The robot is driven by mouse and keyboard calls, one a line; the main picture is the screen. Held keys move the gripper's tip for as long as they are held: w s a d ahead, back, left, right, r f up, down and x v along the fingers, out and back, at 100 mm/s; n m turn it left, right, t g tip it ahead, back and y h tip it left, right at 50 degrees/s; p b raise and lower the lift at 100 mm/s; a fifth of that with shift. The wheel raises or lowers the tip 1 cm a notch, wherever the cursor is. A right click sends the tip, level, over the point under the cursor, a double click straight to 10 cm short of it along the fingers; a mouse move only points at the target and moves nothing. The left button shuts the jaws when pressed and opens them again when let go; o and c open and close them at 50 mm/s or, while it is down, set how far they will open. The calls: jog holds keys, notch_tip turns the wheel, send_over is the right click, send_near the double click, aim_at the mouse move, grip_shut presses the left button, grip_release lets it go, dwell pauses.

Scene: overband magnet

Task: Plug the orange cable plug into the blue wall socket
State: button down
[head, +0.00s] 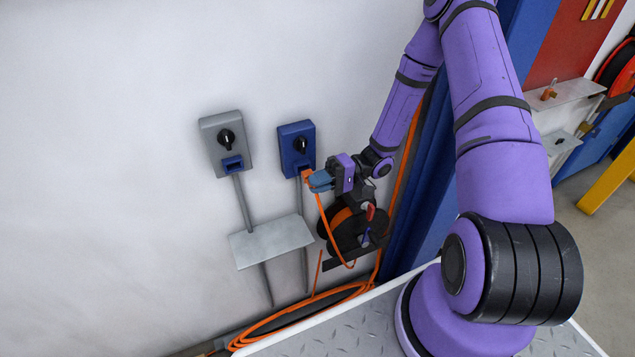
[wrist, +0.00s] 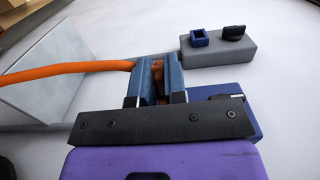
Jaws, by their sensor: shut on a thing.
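The blue wall socket (head: 296,143) is a blue box with a black rotary switch, mounted on the white wall. In the wrist view its box (wrist: 244,115) shows at the right, partly hidden behind my gripper. My gripper (head: 316,180) is shut on the orange plug (head: 307,175), at the lower edge of the blue box. In the wrist view the plug (wrist: 157,75) shows between the two blue fingers, with its orange cable (wrist: 70,70) running left. The socket's opening is hidden, so I cannot tell whether the plug is in it or just in front.
A grey switch box (head: 225,142) with a blue-rimmed socket hangs to the left. A grey shelf plate (head: 271,241) juts out below. A black cable reel (head: 347,232) hangs below my gripper. Coiled orange cable (head: 290,322) lies at the wall's foot. A blue post (head: 430,190) stands right.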

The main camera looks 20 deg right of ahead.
jog(key=shift+w, duration=1.45)
jog(key=c, duration=1.1)
grip_release()
jog(key=shift+s, duration=0.15)
jog(key=shift+s, duration=2.9)
